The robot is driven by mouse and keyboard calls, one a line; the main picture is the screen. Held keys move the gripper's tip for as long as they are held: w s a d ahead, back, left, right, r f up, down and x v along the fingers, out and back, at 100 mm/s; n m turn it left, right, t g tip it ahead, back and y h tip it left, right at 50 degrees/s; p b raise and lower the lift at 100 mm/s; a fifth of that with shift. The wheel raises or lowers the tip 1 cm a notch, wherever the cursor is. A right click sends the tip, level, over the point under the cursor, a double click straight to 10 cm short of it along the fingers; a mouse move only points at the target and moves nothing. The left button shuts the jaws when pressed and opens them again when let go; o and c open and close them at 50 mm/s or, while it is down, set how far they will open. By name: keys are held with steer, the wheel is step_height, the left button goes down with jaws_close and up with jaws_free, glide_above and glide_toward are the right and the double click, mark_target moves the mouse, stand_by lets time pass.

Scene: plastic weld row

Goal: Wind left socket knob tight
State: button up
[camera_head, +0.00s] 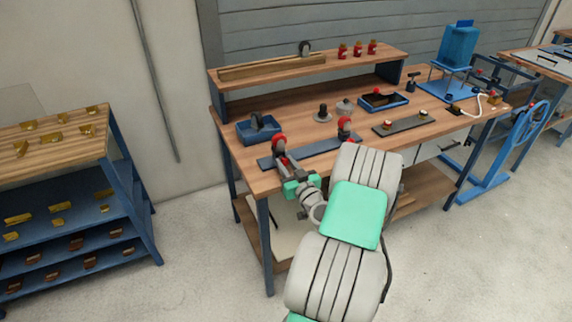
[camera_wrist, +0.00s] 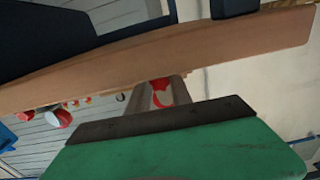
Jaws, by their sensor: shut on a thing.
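The left socket knob (camera_head: 276,145) is red and stands at the left end of a dark blue-grey plate (camera_head: 318,150) on the workbench. My gripper (camera_head: 282,157) reaches it from the front and is shut on it. In the wrist view the red knob (camera_wrist: 160,95) shows between the grey fingers of my gripper (camera_wrist: 156,92), and the fingers hide part of it. A second red-topped knob (camera_head: 345,125) stands at the right end of the same plate, apart from my gripper. The knob's thread and its seating cannot be made out.
A blue bin (camera_head: 258,131) stands left behind the plate. Grey round parts (camera_head: 323,115) and a blue tray (camera_head: 383,102) lie behind it. Another dark plate (camera_head: 404,123) is to the right. A raised shelf (camera_head: 305,67) runs along the back. The bench's front edge lies close beneath my gripper.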

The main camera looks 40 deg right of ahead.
jaws_close()
steer(key=shift+m+b, duration=0.3)
steer(key=shift+m, duration=0.6)
steer(key=o, duration=0.8)
jaws_free()
steer(key=b+v, duration=0.1)
steer(key=v, duration=0.6)
steer(key=shift+s+a, duration=0.1)
steer(key=shift+s, duration=0.3)
